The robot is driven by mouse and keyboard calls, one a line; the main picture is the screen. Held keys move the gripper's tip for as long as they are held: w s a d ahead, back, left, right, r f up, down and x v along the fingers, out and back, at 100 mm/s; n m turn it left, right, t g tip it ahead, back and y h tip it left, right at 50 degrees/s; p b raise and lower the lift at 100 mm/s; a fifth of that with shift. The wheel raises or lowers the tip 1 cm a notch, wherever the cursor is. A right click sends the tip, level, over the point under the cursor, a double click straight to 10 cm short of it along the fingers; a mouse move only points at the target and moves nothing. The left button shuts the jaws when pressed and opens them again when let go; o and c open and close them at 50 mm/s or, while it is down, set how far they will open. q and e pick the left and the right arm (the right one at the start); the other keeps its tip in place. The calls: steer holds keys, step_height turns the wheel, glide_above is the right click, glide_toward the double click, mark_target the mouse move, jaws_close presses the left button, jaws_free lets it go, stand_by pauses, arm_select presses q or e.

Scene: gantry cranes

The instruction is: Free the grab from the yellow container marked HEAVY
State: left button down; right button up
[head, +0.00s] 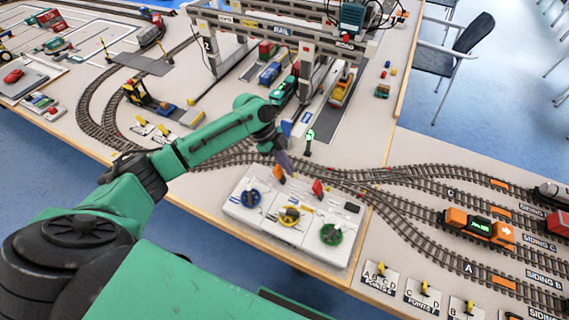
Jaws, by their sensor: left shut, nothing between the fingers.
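My left gripper (284,161) is shut and empty, pointing down at the back edge of a white control panel (258,212). It is close to an orange lever (279,174); I cannot tell whether it touches it. The panel carries a blue handwheel (251,198), a yellow one (290,215), a green one (331,234) and a red lever (318,187). The gantry crane (285,40) stands behind, with a dark trolley (349,16) on top. A yellow-orange vehicle or load (342,88) is under the crane. The HEAVY marking and the grab cannot be made out. My right gripper is not in view.
Model tracks (400,188) curve behind and right of the panel. A small green-lit signal post (309,140) stands just behind the gripper. An orange and black locomotive (478,225) is at the right. Points switches (424,290) line the front right edge.

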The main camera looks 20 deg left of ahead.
mark_target(275, 168)
arm_select(q)
steer(key=b+v, duration=0.2)
steer(key=v, duration=0.7)
steer(key=shift+d+r, duration=0.2)
steer(key=shift+r, duration=0.25)
